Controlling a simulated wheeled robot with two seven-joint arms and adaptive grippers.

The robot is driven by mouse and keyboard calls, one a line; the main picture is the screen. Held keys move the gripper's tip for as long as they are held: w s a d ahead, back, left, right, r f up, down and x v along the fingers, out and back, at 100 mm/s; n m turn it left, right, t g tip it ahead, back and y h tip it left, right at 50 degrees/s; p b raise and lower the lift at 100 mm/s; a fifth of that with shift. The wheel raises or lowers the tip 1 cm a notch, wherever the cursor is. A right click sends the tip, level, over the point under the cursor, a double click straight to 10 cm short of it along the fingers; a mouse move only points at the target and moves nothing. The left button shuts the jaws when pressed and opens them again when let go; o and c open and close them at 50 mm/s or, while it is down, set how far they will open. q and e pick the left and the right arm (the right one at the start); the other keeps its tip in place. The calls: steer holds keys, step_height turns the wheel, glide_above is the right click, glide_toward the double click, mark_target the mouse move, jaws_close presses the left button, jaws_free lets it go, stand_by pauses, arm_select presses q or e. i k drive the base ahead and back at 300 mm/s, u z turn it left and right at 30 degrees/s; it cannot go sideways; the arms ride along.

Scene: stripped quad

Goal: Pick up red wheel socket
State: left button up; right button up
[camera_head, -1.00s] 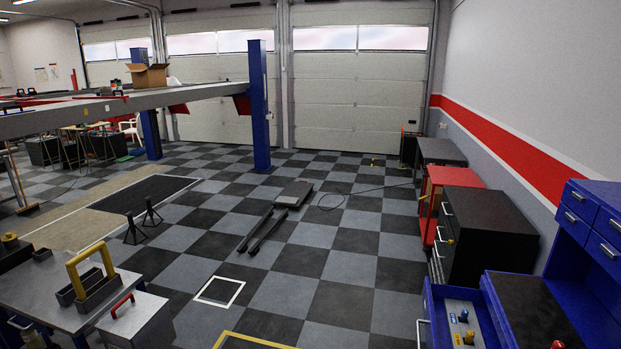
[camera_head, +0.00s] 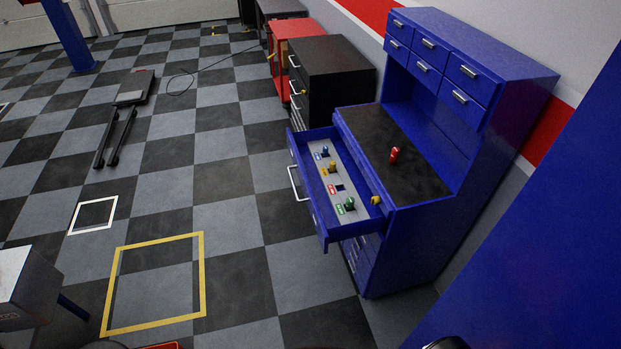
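The red wheel socket (camera_head: 393,155) stands on the black worktop (camera_head: 365,130) of the blue tool cabinet (camera_head: 470,150). Below it an open blue drawer (camera_head: 318,215) holds a grey tray (camera_head: 328,165) with a blue socket (camera_head: 325,152), a yellow socket (camera_head: 332,166) and a green socket (camera_head: 349,204). Between the yellow and green ones is a red label with a dark, seemingly empty slot beside it. Neither gripper can be made out. Small dark shapes at the bottom edge are too cut off to identify.
The open drawer juts out to the left of the cabinet. A yellow floor square (camera_head: 201,270) and a white one (camera_head: 113,213) mark open checkered floor. Black drawers (camera_head: 335,80) and a red cabinet (camera_head: 292,40) stand behind. A large blue surface (camera_head: 540,270) fills the lower right.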

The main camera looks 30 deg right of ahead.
mark_target(395, 154)
steer(key=z, duration=1.75)
steer(key=k, duration=0.4)
steer(key=u, duration=0.35)
steer(key=i, duration=0.8)
steer(key=u, duration=0.75)
steer(key=i, duration=1.2)
steer(key=z, duration=0.35)
